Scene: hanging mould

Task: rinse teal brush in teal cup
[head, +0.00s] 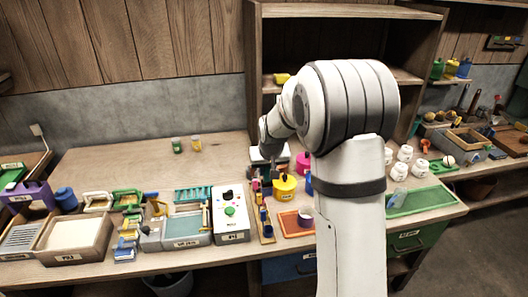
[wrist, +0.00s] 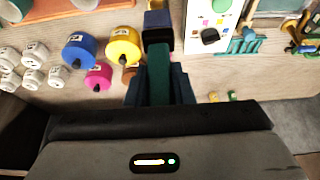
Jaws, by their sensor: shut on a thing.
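My gripper (wrist: 158,88) is shut on a teal-green handle (wrist: 159,68), which I take to be the teal brush. The handle runs up between the dark fingers in the wrist view, toward a dark block (wrist: 158,32); I cannot tell whether that block is part of the brush. In the head view my arm partly hides the gripper, near the yellow pot. I cannot make out a teal cup in either view. A small pale cup (head: 305,219) stands on an orange tray (head: 288,228), partly beside my arm.
A yellow pot (head: 285,187) and magenta pot (head: 303,162) stand close to the gripper; a blue pot (wrist: 80,49) is beside them. A white box (head: 231,216) and several trays lie left. White jars (head: 404,153) stand right. The rear left bench is mostly clear.

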